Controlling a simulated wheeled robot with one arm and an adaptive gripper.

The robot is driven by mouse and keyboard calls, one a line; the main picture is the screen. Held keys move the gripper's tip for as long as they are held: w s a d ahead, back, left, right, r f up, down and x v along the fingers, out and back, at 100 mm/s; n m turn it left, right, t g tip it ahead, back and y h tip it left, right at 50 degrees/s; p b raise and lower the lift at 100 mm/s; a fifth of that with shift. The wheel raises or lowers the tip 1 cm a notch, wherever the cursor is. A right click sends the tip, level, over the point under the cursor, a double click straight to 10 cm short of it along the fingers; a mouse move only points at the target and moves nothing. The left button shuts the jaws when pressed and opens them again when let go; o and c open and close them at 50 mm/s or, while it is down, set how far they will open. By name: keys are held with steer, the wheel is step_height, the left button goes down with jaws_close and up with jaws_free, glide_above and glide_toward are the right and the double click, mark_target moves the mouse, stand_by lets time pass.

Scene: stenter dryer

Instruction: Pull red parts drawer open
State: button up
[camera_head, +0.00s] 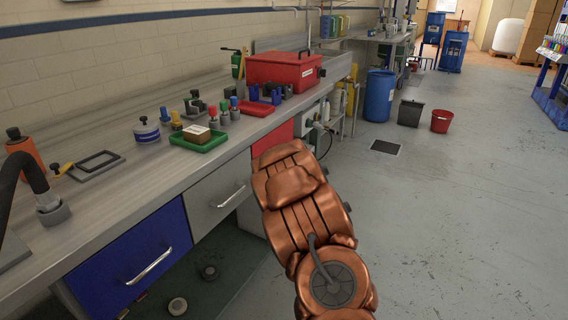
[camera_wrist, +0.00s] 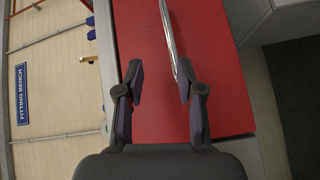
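The red parts drawer (camera_head: 272,139) shows in the head view under the bench top, right of the grey drawer and partly hidden by my copper-coloured arm. In the wrist view its red front (camera_wrist: 218,85) fills the middle. Its silver bar handle (camera_wrist: 168,32) runs down from the top edge to the right fingertip. My gripper (camera_wrist: 160,82) is open, with its two dark fingers apart in front of the drawer front. The handle's lower end is close to the right finger; I cannot tell whether they touch. The gripper is hidden by my arm in the head view.
A grey drawer (camera_head: 217,196) and a blue drawer (camera_head: 128,258) are left of the red one. The bench top (camera_head: 110,190) carries a red toolbox (camera_head: 285,70) and a green tray (camera_head: 199,141).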

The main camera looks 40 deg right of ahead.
steer(key=shift+w+d+f+n+t+b, duration=0.25)
steer(key=shift+w+d+f+t+b, duration=0.1)
steer(key=shift+w+d, duration=0.65)
steer(key=shift+w+d+f+n+t+b, duration=0.25)
steer(key=shift+w+d, duration=0.5)
steer(key=shift+w, duration=0.4)
steer(key=shift+w+d+f+n+t+b, duration=0.3)
steer(key=shift+w+d+t, duration=0.1)
steer(key=shift+w+d, duration=0.6)
steer(key=shift+w+a, duration=0.1)
steer(key=shift+a, duration=0.05)
steer(key=shift+c, duration=0.4)
jaws_close()
